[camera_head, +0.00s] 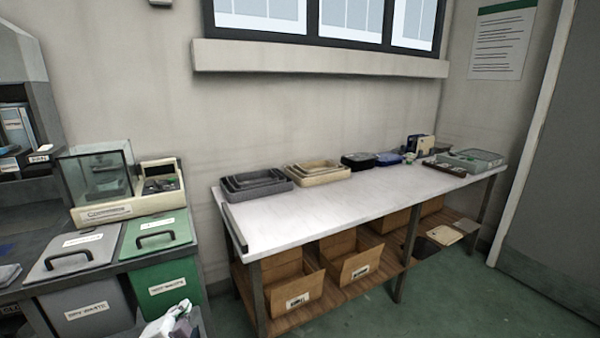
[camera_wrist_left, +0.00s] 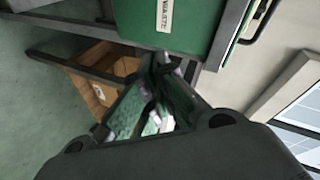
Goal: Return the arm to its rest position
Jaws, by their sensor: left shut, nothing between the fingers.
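My left gripper (camera_head: 178,316) shows at the bottom edge of the head view, in front of the green bin. Only a small pale part of it is visible there. In the left wrist view my left gripper (camera_wrist_left: 160,68) has its fingers brought together, with nothing held between them. It is in free space, with the green bin and the table's legs beyond it. My right gripper is not in view.
A white-topped table (camera_head: 370,199) holds grey trays (camera_head: 256,188), cream trays (camera_head: 318,176) and smaller items. Cardboard boxes (camera_head: 290,285) sit on its lower shelf. A grey bin (camera_head: 85,308) and green bin (camera_head: 165,278) stand left. The floor at right is clear.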

